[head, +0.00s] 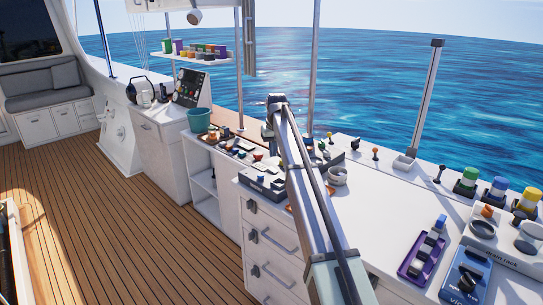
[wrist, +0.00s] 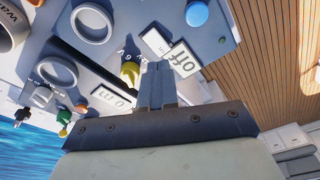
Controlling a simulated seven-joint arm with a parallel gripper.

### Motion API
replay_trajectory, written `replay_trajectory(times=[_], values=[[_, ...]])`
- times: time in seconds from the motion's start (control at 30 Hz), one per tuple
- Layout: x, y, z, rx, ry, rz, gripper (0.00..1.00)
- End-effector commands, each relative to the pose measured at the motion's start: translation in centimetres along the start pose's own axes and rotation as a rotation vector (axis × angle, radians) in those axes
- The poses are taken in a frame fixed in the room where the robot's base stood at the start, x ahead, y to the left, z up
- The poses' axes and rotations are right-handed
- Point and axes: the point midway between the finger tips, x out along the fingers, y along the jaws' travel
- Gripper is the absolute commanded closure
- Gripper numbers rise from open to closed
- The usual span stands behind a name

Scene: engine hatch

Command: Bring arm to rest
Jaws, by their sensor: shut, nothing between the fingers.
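My gripper (wrist: 157,70) shows in the wrist view with its two fingers shut together and nothing between them. The fingertips point at a pale panel with an "off" label (wrist: 183,58) and an "on" label (wrist: 113,95). A yellow knob (wrist: 130,72) is just left of the fingertips; I cannot tell whether they touch it. In the head view my arm rises from the bottom over the white counter (head: 390,190) and bends at the top. My gripper cannot be made out there, as the arm hides that area.
Several knobs and switches stand along the counter, with a purple tray (head: 422,250) and a blue switch box (head: 466,275) at right. A teal bucket (head: 199,119) and a control panel (head: 190,88) are further back. The wooden deck (head: 130,190) at left is clear.

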Motion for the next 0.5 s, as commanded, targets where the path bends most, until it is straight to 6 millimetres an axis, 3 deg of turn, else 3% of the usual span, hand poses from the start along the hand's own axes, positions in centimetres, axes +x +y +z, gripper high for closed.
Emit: replay_trajectory(times=[0.17,0.5], values=[[3.4,-6.3,-0.6,-0.096,0.004,-0.122,1.0],[11.9,-25.5,0.5,-0.337,0.031,-0.513,1.0]])
